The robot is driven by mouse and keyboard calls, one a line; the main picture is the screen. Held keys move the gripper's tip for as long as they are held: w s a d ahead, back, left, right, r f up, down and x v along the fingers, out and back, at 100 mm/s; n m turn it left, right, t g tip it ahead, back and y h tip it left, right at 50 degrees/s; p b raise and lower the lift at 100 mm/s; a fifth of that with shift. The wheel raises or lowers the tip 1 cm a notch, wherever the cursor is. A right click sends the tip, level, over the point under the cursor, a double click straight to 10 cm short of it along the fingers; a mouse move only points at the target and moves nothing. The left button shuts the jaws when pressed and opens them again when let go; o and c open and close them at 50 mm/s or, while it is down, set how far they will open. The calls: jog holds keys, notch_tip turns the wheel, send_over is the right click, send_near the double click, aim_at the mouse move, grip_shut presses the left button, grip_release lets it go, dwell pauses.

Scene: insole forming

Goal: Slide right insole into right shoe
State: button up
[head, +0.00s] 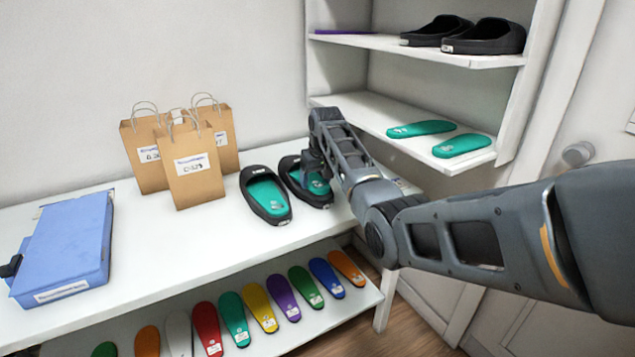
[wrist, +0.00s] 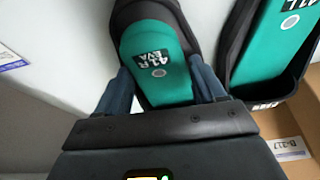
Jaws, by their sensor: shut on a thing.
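The right shoe (head: 290,168) is black and stands on the white table, partly hidden behind my arm. It also shows in the wrist view (wrist: 201,18). The teal right insole (wrist: 160,45), marked 41R EVA, lies lengthwise along the right shoe, with its far part inside the upper. Its near end is between the fingers of my gripper (wrist: 165,88), which is shut on it. In the head view, part of the insole (head: 318,184) shows below my gripper (head: 311,168). I cannot tell how flat it sits.
The left shoe (head: 247,180) stands close beside, holding a teal insole (head: 267,196). Paper bags (head: 194,180) stand behind, and a blue box (head: 66,245) lies at left. Coloured insoles (head: 233,315) line the lower shelf. A shelf unit (head: 375,118) at right holds teal insoles and black shoes.

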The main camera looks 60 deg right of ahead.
jog(key=o, duration=1.1)
jog(key=shift+r, duration=0.1)
jog(key=shift+v, duration=3.8)
